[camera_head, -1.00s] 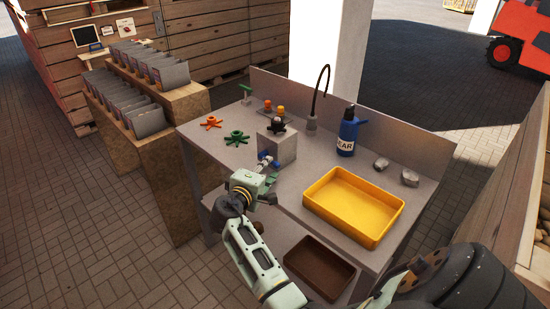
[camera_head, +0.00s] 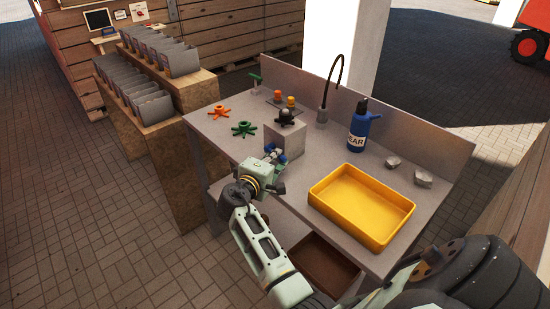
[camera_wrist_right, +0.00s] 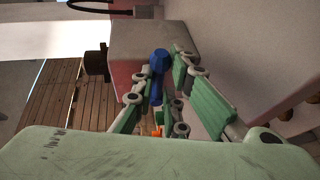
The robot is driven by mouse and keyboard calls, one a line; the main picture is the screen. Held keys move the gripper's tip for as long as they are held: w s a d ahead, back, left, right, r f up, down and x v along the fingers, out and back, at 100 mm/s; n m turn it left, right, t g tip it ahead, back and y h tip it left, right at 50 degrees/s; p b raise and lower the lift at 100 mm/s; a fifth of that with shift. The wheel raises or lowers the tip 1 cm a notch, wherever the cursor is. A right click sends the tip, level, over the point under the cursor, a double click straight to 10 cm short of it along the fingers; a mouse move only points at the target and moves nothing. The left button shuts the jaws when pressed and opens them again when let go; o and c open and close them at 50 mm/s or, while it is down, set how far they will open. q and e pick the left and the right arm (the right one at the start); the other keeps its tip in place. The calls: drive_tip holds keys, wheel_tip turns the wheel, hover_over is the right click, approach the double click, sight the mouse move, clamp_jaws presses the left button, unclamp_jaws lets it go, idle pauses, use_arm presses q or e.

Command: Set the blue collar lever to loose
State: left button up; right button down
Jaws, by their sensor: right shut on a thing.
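The blue collar lever (camera_wrist_right: 157,78) sticks out from the front of a grey block (camera_head: 287,138) on the workbench. In the right wrist view it has a round blue knob at one end and a bar running between my green fingers. My right gripper (camera_wrist_right: 160,92) is shut on the lever, its fingers on either side of the bar. In the head view my right gripper (camera_head: 274,158) is at the block's front face and covers most of the lever. Whether the collar stands at loose cannot be told. My left gripper is not in view.
A black knob (camera_head: 286,116) tops the block. Orange (camera_head: 219,112) and green (camera_head: 243,129) handwheels lie to its left. A blue bottle (camera_head: 357,132), grey stones (camera_head: 422,178) and a yellow tray (camera_head: 400,212) are to its right. A brown tray (camera_head: 325,265) sits below.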

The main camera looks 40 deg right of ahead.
drive_tip(key=shift+r+p, duration=0.35)
drive_tip(key=shift+p, duration=0.3)
drive_tip(key=r+n+g+p, duration=0.1)
drive_tip(key=p, duration=0.2)
drive_tip(key=r+n+p, duration=0.1)
drive_tip(key=n+p, duration=0.1)
drive_tip(key=p, duration=0.1)
drive_tip(key=shift+w+g+y, duration=0.3)
drive_tip(key=shift+g+y, duration=0.1)
use_arm(q)
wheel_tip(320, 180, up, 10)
drive_tip(key=p, duration=0.2)
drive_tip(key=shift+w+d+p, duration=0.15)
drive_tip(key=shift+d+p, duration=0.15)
use_arm(e)
drive_tip(key=shift+w+r+n+g, duration=0.1)
drive_tip(key=shift+w+n+g, duration=0.05)
drive_tip(key=shift+n+g, duration=0.3)
drive_tip(key=shift+w+r+n+g, duration=0.1)
drive_tip(key=shift+n+g, duration=0.15)
drive_tip(key=shift+n, duration=0.3)
drive_tip(key=c, duration=1.8)
unclamp_jaws()
drive_tip(key=shift+d, duration=0.15)
drive_tip(key=shift+c, duration=0.2)
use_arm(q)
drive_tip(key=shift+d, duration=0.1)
use_arm(e)
drive_tip(key=shift+f, duration=0.1)
